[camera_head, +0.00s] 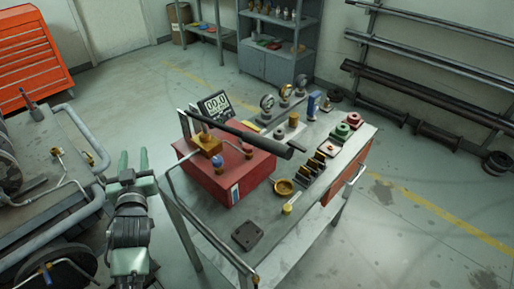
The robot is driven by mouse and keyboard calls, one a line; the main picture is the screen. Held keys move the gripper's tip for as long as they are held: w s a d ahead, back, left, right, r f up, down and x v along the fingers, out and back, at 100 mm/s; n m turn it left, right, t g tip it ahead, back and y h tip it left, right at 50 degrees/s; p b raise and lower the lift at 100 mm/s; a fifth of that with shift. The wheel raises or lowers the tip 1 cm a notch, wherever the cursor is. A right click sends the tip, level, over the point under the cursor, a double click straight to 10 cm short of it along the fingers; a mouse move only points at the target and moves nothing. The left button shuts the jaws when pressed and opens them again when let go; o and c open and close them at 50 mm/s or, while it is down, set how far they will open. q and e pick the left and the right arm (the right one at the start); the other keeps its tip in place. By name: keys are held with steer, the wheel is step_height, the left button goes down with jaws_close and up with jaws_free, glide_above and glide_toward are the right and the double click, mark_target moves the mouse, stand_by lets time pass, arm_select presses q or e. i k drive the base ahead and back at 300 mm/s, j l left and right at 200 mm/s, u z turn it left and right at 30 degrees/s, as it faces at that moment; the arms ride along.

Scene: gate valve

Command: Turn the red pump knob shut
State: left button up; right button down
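A red pump box (229,178) stands on the grey worktable. A small red knob (247,148) sits on its top, on the right side, partly below a long dark lever bar (252,138). A blue fitting (218,162) and a brass block (206,144) are also on top of the box. My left gripper (133,161) is at the lower left, left of the box and apart from it. Its two pale green fingers point up in the picture with a gap between them and nothing held. My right gripper is out of view. How far the knob is turned cannot be told.
A digital display (215,105) and several gauges stand behind the box. Loose fittings, a brass dish (284,187) and a dark plate (247,235) lie on the table. A pipe rail (208,232) runs along its left edge. Another bench (42,150) stands at left.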

mark_target(246, 148)
steer(key=k+l, duration=0.1)
steer(key=l, duration=0.3)
steer(key=l+u, duration=0.1)
steer(key=l, duration=0.25)
steer(key=i+l, duration=0.1)
steer(key=l, duration=0.2)
steer(key=i+l, duration=0.1)
steer(key=l, duration=0.5)
steer(key=i+z, duration=0.05)
